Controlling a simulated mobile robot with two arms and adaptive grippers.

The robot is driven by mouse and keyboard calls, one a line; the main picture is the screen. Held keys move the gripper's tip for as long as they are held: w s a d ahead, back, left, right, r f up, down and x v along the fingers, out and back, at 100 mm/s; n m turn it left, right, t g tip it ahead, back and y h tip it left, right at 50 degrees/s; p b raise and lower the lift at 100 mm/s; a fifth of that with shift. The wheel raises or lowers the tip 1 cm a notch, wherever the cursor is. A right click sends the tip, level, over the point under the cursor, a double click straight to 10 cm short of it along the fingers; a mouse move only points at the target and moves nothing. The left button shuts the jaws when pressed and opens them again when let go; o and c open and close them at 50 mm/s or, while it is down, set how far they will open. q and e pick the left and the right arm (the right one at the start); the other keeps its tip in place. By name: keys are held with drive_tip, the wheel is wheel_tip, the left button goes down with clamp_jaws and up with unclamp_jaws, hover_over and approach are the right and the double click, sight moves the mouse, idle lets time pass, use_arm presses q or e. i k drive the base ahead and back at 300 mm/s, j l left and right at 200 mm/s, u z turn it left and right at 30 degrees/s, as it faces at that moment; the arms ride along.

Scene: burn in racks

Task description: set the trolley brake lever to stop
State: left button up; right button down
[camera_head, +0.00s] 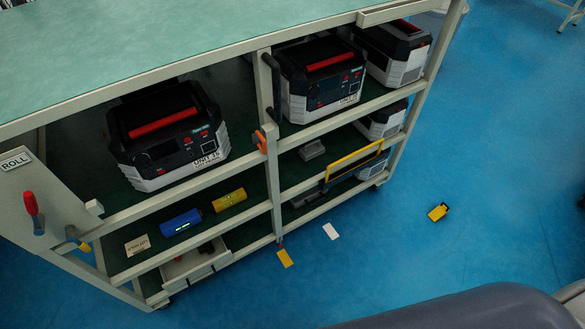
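The trolley (150,212) stands on the blue floor, with a green top and shelves of units. On its pale left end panel, a red-handled lever (31,203) stands nearly upright just below a white label reading ROLL (15,161). A second lever with a yellow tip (84,246) sits lower, right of the red one, and points down to the right. Which of the two is the brake lever is not certain. No STOP label is visible. Neither of my grippers is in view.
Black-and-white units with red handles (165,122) fill the upper shelf. Blue (181,222) and yellow (229,200) cylinders lie below. A yellow-framed piece (354,161) sits at the front edge.

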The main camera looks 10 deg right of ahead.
sight(30, 203)
drive_tip(key=u, duration=1.5)
